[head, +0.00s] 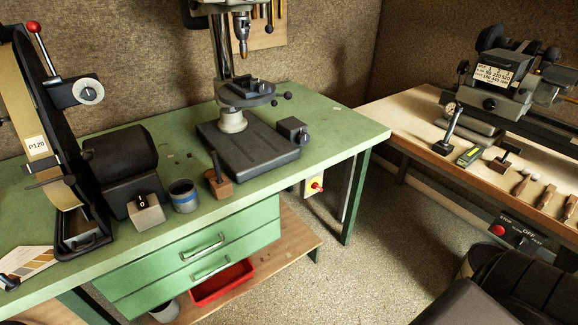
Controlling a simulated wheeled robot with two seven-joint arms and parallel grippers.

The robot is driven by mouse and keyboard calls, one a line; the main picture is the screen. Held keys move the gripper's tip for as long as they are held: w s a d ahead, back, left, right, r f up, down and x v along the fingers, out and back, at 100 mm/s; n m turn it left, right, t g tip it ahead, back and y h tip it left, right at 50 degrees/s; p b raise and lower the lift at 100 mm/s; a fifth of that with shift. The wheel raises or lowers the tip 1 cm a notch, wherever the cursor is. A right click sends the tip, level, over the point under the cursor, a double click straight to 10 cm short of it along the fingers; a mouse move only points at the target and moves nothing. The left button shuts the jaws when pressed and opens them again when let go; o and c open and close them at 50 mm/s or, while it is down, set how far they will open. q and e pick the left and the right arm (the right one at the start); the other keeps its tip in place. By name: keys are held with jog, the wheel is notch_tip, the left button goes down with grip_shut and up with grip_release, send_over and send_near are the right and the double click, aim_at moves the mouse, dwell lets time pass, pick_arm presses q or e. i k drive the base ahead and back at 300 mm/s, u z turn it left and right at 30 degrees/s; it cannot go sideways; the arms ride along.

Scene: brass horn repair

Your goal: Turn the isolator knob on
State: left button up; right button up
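A red knob (317,187) sits on a yellow plate (312,183) on a pale box at the right end of the green workbench (352,125), below the bench top. It looks like the isolator knob. It is small here, and I cannot read its setting. Neither of my grippers shows in the head view, so nothing is seen touching the knob.
A belt grinder (45,130), a grey cup (184,196) and a drill press (240,120) stand on the green bench. A wooden bench (405,110) with a lathe (500,80) is at right. Speckled floor (330,265) lies open between them. A dark ribbed shape fills the lower right.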

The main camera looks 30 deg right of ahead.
aim_at(315, 185)
jog(key=z, duration=1.25)
jog(key=k, duration=1.35)
jog(key=z, duration=0.5)
jog(key=i, duration=0.55)
jog(key=z, duration=1.15)
jog(key=i, duration=1.95)
jog(key=u, duration=1.2)
jog(key=i, duration=0.65)
jog(key=u, duration=0.6)
